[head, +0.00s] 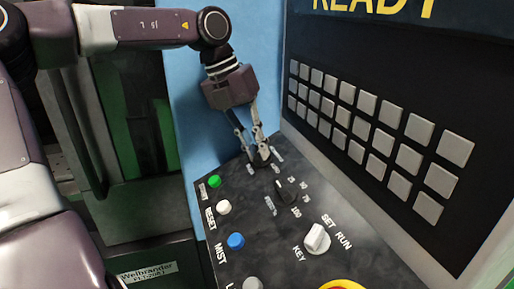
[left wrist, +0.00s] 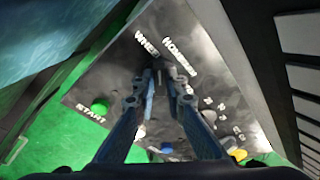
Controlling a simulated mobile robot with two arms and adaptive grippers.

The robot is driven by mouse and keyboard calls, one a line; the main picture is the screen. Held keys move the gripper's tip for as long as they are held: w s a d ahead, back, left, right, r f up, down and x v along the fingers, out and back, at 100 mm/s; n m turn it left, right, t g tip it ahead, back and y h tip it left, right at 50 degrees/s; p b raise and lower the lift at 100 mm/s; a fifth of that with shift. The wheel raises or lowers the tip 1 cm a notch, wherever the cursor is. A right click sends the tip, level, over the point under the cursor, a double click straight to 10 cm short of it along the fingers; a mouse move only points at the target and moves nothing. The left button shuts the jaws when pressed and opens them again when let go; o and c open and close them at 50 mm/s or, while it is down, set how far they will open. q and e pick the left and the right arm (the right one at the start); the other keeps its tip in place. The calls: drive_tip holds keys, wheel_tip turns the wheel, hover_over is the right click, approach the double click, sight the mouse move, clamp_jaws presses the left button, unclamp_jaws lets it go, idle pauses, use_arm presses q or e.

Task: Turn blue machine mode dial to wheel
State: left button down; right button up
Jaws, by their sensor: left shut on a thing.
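My left gripper (head: 263,157) reaches down to the far end of the dark control panel (head: 222,188) of the blue machine (head: 200,110). It is shut on the mode dial (left wrist: 161,66), a small dark knob mostly hidden between the fingertips. In the left wrist view my gripper's fingertips (left wrist: 160,82) close around it, below white lettering that starts "WHEE" and another label to its right. I cannot tell exactly where the dial points. My right gripper is not in view.
A dark override knob (head: 285,190) with a number scale and a white key switch (head: 316,238) sit nearer. Green (head: 214,181), white (head: 224,207) and blue (head: 236,240) buttons line the left edge. A screen wall with several grey keys (head: 408,160) rises on the right.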

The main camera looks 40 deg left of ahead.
use_arm(q)
drive_tip(key=shift+n, duration=1.6)
drive_tip(key=c, duration=2)
unclamp_jaws()
drive_tip(key=shift+o, duration=0.2)
drive_tip(key=v, duration=1.2)
drive_tip(key=shift+s+a, duration=0.15)
drive_tip(key=shift+a, duration=0.15)
drive_tip(key=shift+f, duration=0.15)
